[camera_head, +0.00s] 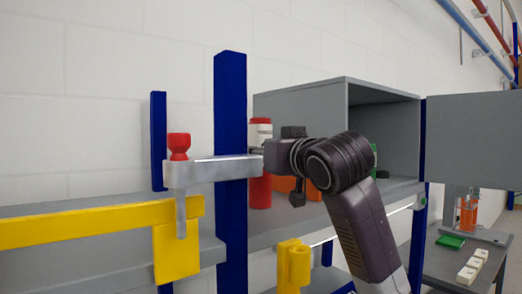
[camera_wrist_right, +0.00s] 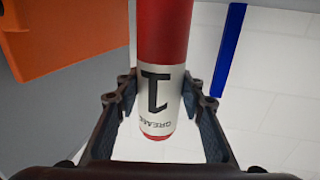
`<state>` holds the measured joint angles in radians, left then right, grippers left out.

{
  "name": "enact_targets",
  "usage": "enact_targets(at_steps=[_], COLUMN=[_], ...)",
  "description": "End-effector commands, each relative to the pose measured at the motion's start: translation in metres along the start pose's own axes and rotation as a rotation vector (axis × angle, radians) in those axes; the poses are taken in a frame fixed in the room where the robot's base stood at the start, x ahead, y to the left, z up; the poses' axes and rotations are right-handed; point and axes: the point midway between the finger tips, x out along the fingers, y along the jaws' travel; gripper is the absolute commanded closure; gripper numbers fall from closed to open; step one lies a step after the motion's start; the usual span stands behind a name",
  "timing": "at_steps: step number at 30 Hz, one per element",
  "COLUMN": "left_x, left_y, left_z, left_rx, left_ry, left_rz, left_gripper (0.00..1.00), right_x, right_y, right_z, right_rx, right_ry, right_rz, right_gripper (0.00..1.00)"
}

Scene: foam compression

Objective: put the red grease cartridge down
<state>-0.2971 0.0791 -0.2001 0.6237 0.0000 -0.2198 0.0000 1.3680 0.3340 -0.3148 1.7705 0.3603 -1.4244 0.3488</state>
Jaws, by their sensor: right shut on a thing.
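The red grease cartridge (camera_head: 259,191) is upright at the left end of the grey shelf in the head view. Its white label and red top show above a grey metal bracket that hides its middle. I cannot tell whether its base touches the shelf. In the right wrist view, the cartridge (camera_wrist_right: 166,35) passes between the fingers, with a "1" and "GREASE" on its label. My right gripper (camera_head: 268,158) reaches it from the right and is shut on it; the fingers also show in the right wrist view (camera_wrist_right: 163,95). My left gripper is not in view.
The grey bracket (camera_head: 215,171) with a red knob (camera_head: 179,146) and a blue post (camera_head: 230,175) stand close in front. An orange object (camera_head: 287,184) is behind my gripper. A grey open cabinet (camera_head: 300,106) stands on the shelf. Yellow rail (camera_head: 85,223) at front left.

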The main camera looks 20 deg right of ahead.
Motion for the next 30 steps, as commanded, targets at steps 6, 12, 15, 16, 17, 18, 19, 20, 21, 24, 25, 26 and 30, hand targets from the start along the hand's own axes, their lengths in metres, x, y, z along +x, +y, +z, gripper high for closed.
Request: enact_targets(at_steps=[6,12,15,16,17,18,19,20,21,24,25,26,30], left_x=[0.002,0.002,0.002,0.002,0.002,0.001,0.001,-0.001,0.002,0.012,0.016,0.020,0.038], left_y=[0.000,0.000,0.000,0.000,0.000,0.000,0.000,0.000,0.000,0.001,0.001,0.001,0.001], left_z=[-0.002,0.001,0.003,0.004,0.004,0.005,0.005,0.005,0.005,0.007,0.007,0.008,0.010], left_rx=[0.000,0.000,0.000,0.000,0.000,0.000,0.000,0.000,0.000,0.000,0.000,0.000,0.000], left_ry=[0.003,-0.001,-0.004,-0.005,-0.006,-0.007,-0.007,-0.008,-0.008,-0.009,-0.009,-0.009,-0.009], left_rz=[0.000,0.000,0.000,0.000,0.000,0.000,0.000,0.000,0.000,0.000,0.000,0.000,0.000], left_gripper=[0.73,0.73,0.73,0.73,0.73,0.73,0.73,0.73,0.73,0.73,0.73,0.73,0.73], right_x=[0.000,0.000,0.000,0.000,0.000,0.000,0.000,0.000,-0.001,-0.013,-0.017,-0.022,-0.051], right_y=[0.000,0.000,0.000,0.000,0.000,0.000,0.000,0.000,0.000,0.000,0.000,0.000,0.000], right_z=[0.003,0.002,0.002,0.002,0.002,0.002,0.001,-0.001,0.000,0.002,0.003,0.004,0.004], right_rx=[0.000,0.000,0.000,0.000,0.000,0.000,0.000,0.000,0.000,-0.001,-0.001,-0.001,-0.002], right_ry=[0.000,0.000,0.000,0.000,0.000,0.000,0.000,0.000,0.001,0.004,0.005,0.005,0.007], right_rz=[0.000,0.000,0.000,0.000,0.000,0.000,0.000,0.000,0.000,0.000,0.000,0.000,0.000], right_gripper=[0.61,0.46,0.46,0.46,0.46,0.46,0.46,0.46,0.46,0.46,0.46,0.46,0.46])
